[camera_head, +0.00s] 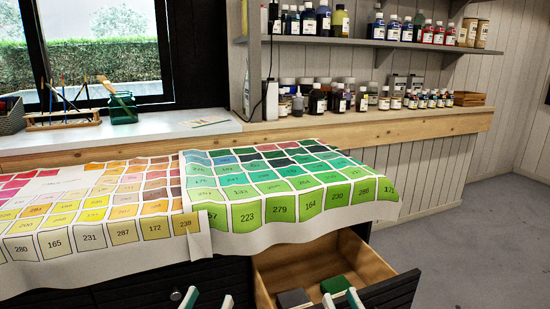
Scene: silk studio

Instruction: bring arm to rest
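My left gripper (207,299) shows only its two pale teal fingertips at the bottom edge, in front of the dark cabinet front. Its fingertips are apart with nothing seen between them. My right gripper (341,299) also shows only its fingertips at the bottom edge, in front of the open drawer (375,267). They are apart too, and I see nothing held. The arms and the rest of both grippers are out of view.
The drawer sticks out below the cloth-covered top and holds a grey block (293,298) and a green block (335,285). Colour-chart cloths (90,262) hang over the cabinet's front edge. Bottles line the back shelves (350,117). Floor (470,240) is clear at right.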

